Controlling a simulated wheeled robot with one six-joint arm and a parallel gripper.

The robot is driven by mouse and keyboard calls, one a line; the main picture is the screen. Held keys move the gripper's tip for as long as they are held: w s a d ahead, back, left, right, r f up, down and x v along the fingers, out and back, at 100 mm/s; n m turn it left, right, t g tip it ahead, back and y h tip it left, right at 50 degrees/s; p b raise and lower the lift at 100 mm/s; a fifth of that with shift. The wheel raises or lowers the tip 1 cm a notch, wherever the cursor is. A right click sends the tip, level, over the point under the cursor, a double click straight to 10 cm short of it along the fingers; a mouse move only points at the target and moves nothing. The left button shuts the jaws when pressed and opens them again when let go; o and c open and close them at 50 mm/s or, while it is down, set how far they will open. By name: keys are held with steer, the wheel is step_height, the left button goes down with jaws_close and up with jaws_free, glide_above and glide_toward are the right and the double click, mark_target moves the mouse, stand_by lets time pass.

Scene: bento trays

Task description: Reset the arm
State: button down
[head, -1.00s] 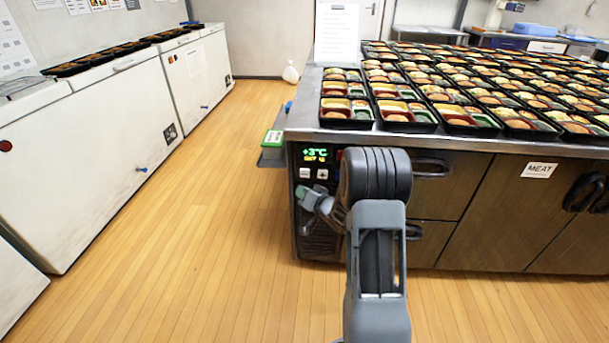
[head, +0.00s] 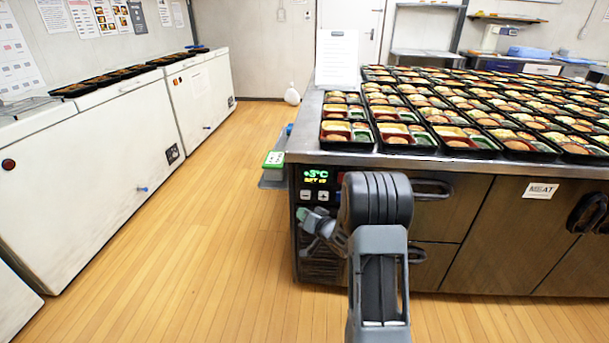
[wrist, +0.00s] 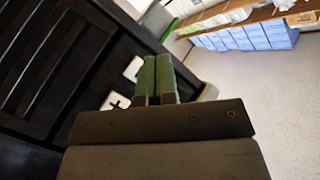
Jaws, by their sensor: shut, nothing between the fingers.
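My gripper (wrist: 156,82) shows in the wrist view with its two green fingers side by side, shut and empty. In the head view my gripper (head: 303,214) is small and partly hidden, in front of the steel counter's control panel (head: 316,190) with its green display. My arm is folded low in front of the counter. In the wrist view the fingers are near two white buttons (wrist: 133,68) on the dark panel; I cannot tell whether they touch it.
The steel counter (head: 480,173) carries many filled bento trays (head: 396,137). A green-and-white device (head: 273,160) sits on a small side shelf. White chest freezers (head: 95,165) with black trays on top line the left wall. The wooden floor (head: 190,240) between them is clear.

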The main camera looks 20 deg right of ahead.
steer(key=s+d+f+g+h, duration=0.4)
steer(key=f+g+h, duration=0.1)
steer(key=f, duration=0.2)
steer(key=s+r+n+g+h+p, duration=0.1)
steer(key=s+r+g+h+p, duration=0.1)
steer(key=s+r+g+p, duration=0.6)
steer(key=s+a+r+n+p, duration=0.1)
steer(key=s+a+r+p, duration=0.4)
steer(key=r, duration=0.6)
steer(key=s+a+r+n+y+p, duration=0.1)
steer(key=s+a+r+p, duration=0.4)
steer(key=r, duration=0.7)
steer(key=s+a+r+n+y+p, duration=0.1)
steer(key=s+a+r+p, duration=0.4)
steer(key=r, duration=0.6)
steer(key=shift+s+a+r+t+p, duration=0.3)
steer(key=shift+s+r+t+p, duration=0.15)
steer(key=shift+p, duration=0.65)
steer(key=shift+f, duration=0.1)
